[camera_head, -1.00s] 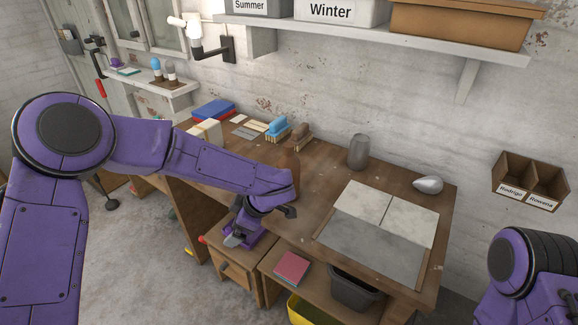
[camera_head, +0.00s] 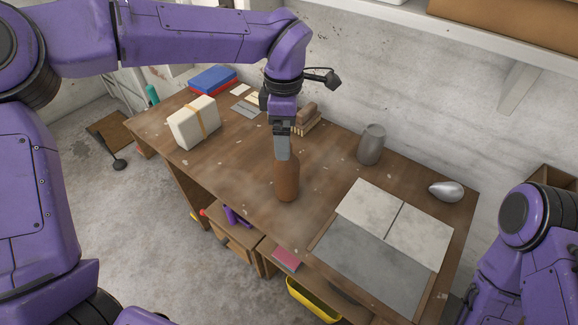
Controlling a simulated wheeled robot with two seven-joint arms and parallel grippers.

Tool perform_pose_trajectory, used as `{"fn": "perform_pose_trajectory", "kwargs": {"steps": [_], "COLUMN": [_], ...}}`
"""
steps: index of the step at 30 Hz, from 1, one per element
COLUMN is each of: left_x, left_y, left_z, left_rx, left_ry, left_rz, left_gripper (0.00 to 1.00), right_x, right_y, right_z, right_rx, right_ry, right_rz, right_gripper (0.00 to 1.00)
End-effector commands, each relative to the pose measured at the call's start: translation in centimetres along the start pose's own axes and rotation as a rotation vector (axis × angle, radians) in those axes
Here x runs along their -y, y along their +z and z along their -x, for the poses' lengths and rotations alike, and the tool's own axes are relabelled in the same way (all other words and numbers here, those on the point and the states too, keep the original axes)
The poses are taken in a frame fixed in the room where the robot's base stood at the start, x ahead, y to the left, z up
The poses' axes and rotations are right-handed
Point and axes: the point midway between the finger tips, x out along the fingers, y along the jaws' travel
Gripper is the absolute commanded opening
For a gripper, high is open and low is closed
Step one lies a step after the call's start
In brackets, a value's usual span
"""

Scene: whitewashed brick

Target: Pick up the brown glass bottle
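The brown glass bottle (camera_head: 287,183) stands upright on the wooden workbench (camera_head: 225,165), near its front edge. My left gripper (camera_head: 283,150) points down over the bottle's top from above. Its grey fingers overlap the bottle's neck, which is hidden. I cannot tell whether the fingers are closed on the neck or only around or in front of it. My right arm shows at the right edge, but its gripper is not visible.
Pale and grey slabs (camera_head: 372,260) cover the bench's right end. A cream strapped block (camera_head: 194,123) and brushes (camera_head: 305,121) lie farther left and back.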

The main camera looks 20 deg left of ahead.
Motion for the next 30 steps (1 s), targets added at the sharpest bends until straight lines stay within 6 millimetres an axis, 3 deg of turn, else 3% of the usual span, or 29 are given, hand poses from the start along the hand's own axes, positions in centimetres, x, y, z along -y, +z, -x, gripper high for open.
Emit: {"fn": "perform_pose_trajectory", "kwargs": {"steps": [12, 20, 28, 29, 30], "left_x": [-0.4, -0.4, -0.4, -0.4, -0.4], "left_y": [0.3, 0.3, 0.3, 0.3, 0.3], "left_z": [-6.5, -7.2, -7.2, -7.2, -7.2], "left_rx": [-0.004, -0.002, -0.002, -0.002, -0.002], "left_ry": [-0.007, -0.004, -0.005, -0.005, -0.004], "left_rz": [-0.007, -0.005, -0.005, -0.005, -0.005], "left_gripper": [0.96, 0.96, 0.12, 0.03, 0.03], "right_x": [-0.2, -0.2, -0.2, -0.2, -0.2], "right_y": [-0.7, -0.7, -0.7, -0.7, -0.7], "right_z": [1.8, 1.8, 1.7, 1.7, 1.7], "right_rx": [0.000, 0.001, 0.001, 0.001, 0.001], "right_ry": [0.000, 0.000, 0.001, 0.000, 0.000], "right_rz": [0.000, 0.000, 0.000, 0.000, 0.000], "right_gripper": [0.64, 0.64, 0.64, 0.64, 0.64]}}
